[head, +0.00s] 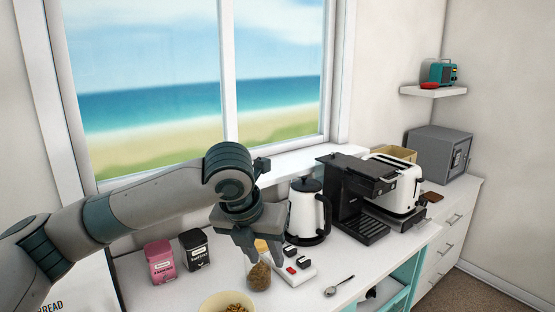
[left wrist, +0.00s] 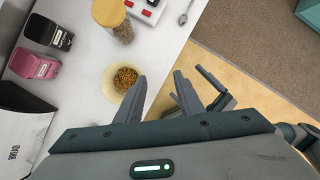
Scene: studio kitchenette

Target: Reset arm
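My left gripper (head: 265,257) reaches in from the left in the head view, above the counter in front of the window. In the left wrist view its two fingers (left wrist: 161,84) stand apart with nothing between them. Beyond them are the counter's front edge and the floor. A jar with a wooden lid (head: 258,275) stands behind the fingers in the head view and clear of them in the wrist view (left wrist: 123,32). Grey parts that look like my right arm (left wrist: 215,92) show low over the floor; I cannot make out its fingers' state.
A bowl of food (head: 228,303), pink canister (head: 160,262), black canister (head: 195,249), white kettle (head: 306,212), coffee machine (head: 352,196), toaster (head: 392,182) and spoon (head: 338,287) are on the counter. A bread bin (left wrist: 22,128) is at left. The counter's front edge has open floor beyond.

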